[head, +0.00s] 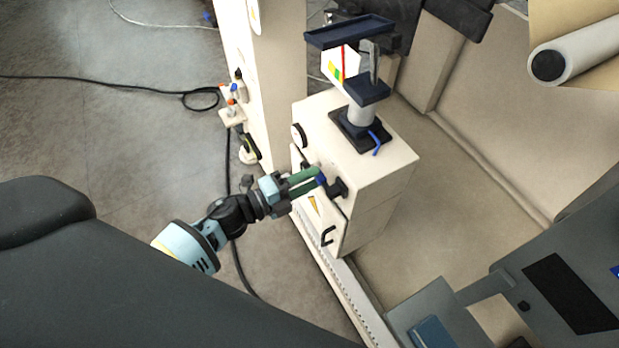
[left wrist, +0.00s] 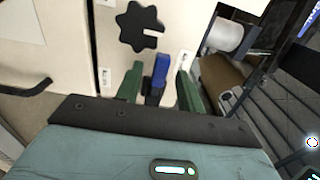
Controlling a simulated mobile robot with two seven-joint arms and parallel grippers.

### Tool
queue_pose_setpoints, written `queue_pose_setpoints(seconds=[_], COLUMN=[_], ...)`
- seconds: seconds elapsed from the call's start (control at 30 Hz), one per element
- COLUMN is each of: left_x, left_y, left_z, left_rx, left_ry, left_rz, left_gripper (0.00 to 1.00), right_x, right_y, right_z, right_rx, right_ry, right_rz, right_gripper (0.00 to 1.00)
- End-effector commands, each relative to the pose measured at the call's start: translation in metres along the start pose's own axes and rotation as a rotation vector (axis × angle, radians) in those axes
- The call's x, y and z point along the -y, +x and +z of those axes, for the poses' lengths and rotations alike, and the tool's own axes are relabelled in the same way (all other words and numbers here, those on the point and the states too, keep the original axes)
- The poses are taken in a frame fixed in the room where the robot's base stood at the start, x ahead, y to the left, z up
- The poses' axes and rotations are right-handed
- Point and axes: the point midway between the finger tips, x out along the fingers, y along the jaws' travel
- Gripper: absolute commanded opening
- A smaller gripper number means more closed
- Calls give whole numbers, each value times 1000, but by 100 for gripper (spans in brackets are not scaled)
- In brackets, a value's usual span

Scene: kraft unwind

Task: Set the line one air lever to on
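In the left wrist view the two green fingers (left wrist: 159,82) stand one on each side of the lever, with a gap visible on both sides. The gripper is open. The lever's base is partly hidden behind the gripper body. The lever's label is not readable. My right gripper is not in view.
A black star-shaped knob (left wrist: 140,27) sits just above the lever on the cream cabinet (head: 380,185). A black handle (head: 328,236) is below. A dark-blue bracket stands on the cabinet. A paper roll (head: 580,52) is at upper right. Open floor lies left, with a black cable (head: 130,79).

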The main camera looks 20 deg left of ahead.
Motion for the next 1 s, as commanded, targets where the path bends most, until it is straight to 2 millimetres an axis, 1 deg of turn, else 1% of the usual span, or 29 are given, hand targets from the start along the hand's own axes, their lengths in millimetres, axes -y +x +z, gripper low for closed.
queue_pose_setpoints(seconds=[0.1, 0.37, 0.67, 1.0], left_x=[0, 0, 0, 0], left_y=[6, 7, 7, 6], left_z=[0, 0, 0, 0], left_rx=[0, 1, 1, 1], left_ry=[1, 0, 0, -5], left_rz=[0, 0, 0, 1], left_gripper=[38, 38, 0, 0], right_x=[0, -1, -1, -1], right_y=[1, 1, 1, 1], right_z=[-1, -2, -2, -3], right_rx=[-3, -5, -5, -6], right_ry=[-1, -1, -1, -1], right_rz=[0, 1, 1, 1], right_gripper=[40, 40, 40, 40])
